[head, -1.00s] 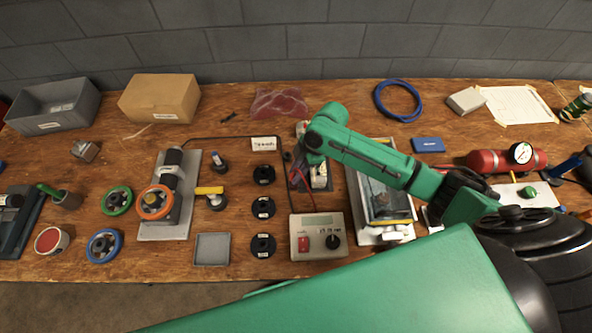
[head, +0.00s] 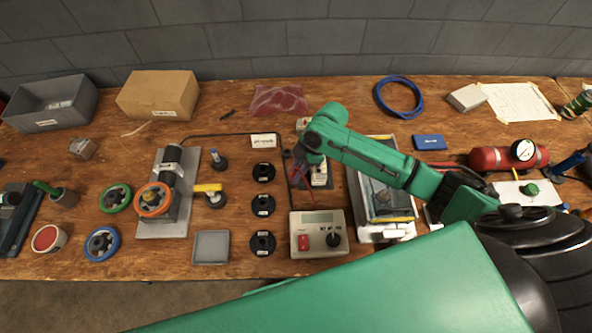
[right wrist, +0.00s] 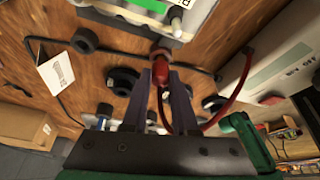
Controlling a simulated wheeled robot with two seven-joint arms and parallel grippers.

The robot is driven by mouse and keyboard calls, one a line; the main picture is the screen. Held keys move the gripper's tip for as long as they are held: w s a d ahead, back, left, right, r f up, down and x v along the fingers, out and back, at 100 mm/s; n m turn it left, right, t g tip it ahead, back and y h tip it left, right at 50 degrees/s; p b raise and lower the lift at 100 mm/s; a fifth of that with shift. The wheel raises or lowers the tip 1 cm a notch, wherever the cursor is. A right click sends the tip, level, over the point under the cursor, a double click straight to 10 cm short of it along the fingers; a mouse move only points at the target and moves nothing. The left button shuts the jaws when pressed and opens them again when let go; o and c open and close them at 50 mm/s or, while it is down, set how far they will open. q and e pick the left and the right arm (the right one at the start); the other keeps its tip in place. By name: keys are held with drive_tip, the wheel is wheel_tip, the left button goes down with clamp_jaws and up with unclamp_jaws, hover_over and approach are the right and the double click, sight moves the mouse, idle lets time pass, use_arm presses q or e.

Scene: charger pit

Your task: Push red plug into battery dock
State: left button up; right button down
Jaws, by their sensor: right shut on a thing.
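My right gripper (right wrist: 163,90) is shut on the red plug (right wrist: 160,70), which points away from me between the two dark fingers. A red lead curves from it to the right. The plug's tip is at, or very close to, a small round fitting on the edge of a pale unit (right wrist: 140,22), likely the battery dock; I cannot tell how far it is in. In the head view, my right gripper (head: 309,158) is over the dock (head: 319,178) and hides part of it. The plug is mostly hidden there, and a bit of red lead shows. My left gripper is out of view.
A charger box (head: 318,240) with a red switch stands in front of the dock. Black spools (head: 263,206) are to the left, and a framed tray (head: 382,240) is to the right under my arm. A black cable (head: 220,136) runs behind the spools.

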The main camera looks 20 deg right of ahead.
drive_tip(key=shift+f+b, duration=0.3)
drive_tip(key=shift+f, duration=0.25)
drive_tip(key=c, duration=0.6)
unclamp_jaws()
drive_tip(key=v, duration=1.4)
drive_tip(key=shift+r+b, duration=0.25)
drive_tip(key=shift+b, duration=0.2)
